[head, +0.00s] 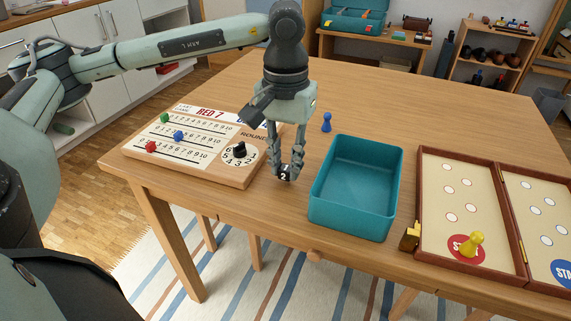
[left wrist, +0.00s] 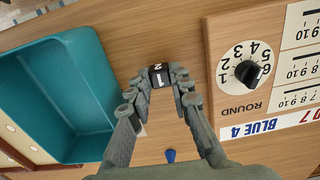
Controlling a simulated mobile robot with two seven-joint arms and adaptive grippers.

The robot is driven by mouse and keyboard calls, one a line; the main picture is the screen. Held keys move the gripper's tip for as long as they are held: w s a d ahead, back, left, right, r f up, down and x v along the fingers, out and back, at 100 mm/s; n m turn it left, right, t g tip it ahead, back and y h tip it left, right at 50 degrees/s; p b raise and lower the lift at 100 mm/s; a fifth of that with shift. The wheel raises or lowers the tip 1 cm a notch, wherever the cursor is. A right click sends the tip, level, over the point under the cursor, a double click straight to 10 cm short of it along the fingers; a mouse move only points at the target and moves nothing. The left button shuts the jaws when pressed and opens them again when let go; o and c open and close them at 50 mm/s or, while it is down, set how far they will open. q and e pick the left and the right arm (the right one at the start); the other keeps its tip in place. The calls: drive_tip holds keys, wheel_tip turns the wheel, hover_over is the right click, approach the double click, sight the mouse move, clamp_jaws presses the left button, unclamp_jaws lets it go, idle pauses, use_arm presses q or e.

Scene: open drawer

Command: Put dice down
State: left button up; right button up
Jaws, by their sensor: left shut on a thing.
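A black die with white numbers (head: 284,174) is between the fingertips of my left gripper (head: 286,168), which points straight down. The head view shows a 2 on one face. In the left wrist view, the die (left wrist: 159,75) sits between the two fingertips (left wrist: 162,80), and two of its numbered faces show. The gripper is shut on it, low over the wooden table (head: 215,208), between the score board and the teal box. I cannot tell whether the die touches the table. My right gripper is not in view.
The score board (head: 130,148) with a round dial lies left of the die. An empty teal box (head: 352,207) stands right of it. A blue pawn (head: 327,122) stands behind. An open game case (head: 470,190) with a yellow pawn (head: 472,244) lies further right.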

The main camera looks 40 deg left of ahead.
use_arm(q)
drive_tip(key=shift+f, duration=0.65)
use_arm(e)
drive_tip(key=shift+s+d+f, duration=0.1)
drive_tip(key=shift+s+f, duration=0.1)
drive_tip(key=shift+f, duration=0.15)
use_arm(q)
drive_tip(key=shift+f, duration=0.1)
drive_tip(key=o, duration=0.6)
drive_tip(key=shift+o, duration=1)
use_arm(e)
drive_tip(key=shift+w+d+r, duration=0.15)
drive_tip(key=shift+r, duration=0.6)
